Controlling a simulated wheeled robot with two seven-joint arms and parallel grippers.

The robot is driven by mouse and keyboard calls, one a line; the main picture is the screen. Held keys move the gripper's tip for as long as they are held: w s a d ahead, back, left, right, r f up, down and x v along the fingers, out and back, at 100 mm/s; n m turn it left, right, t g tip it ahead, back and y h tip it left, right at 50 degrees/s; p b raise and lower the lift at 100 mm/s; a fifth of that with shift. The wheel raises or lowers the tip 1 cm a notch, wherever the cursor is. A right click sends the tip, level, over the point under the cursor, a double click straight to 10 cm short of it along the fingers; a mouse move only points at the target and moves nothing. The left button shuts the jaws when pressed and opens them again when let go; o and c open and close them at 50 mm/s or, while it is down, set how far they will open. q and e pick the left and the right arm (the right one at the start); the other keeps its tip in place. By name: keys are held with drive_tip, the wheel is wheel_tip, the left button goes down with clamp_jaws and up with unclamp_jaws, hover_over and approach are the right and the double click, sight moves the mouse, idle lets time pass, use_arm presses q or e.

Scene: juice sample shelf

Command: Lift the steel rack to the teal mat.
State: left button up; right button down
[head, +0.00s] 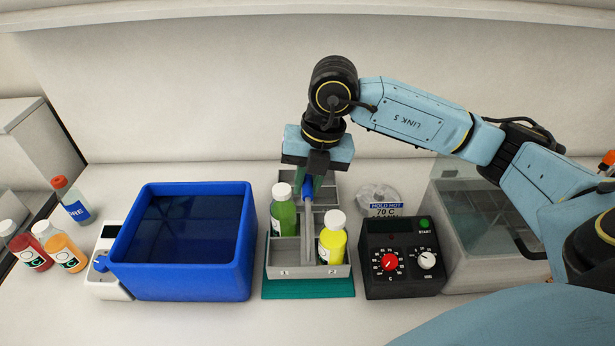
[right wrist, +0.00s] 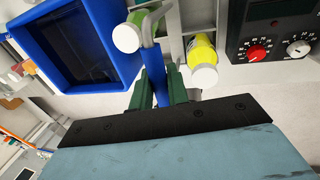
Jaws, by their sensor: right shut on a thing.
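The grey steel rack (head: 307,272) is in the middle of the head view, over the teal mat (head: 310,291), whose front strip shows below it. I cannot tell whether the rack touches the mat. A green bottle (head: 283,216) stands in the rack's left side and a yellow bottle (head: 332,240) in its right front compartment, both with white caps. My right gripper (head: 314,187) is above the rack, shut on its blue-gripped centre handle. The handle's blue part also shows between the fingers in the right wrist view (right wrist: 160,88). My left gripper is out of view.
A blue water bath (head: 180,286) stands close left of the rack. A black control box (head: 400,282) with red and white knobs stands close right, with a clear-walled tank (head: 465,220) beyond. Red, orange and blue-labelled bottles (head: 66,252) are at far left.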

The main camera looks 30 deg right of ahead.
drive_tip(key=shift+f+b, duration=1.9)
drive_tip(key=shift+f, duration=0.5)
drive_tip(key=c, duration=1.3)
unclamp_jaws()
drive_tip(key=shift+f, duration=0.15)
drive_tip(key=r, duration=0.4)
drive_tip(key=s+d+r, duration=0.1)
drive_tip(key=r, duration=0.4)
drive_tip(key=d+r, duration=0.1)
drive_tip(key=r, duration=0.3)
drive_tip(key=shift+s+d+r+b, duration=0.1)
drive_tip(key=shift+s+r+b, duration=0.1)
drive_tip(key=shift+b, duration=0.2)
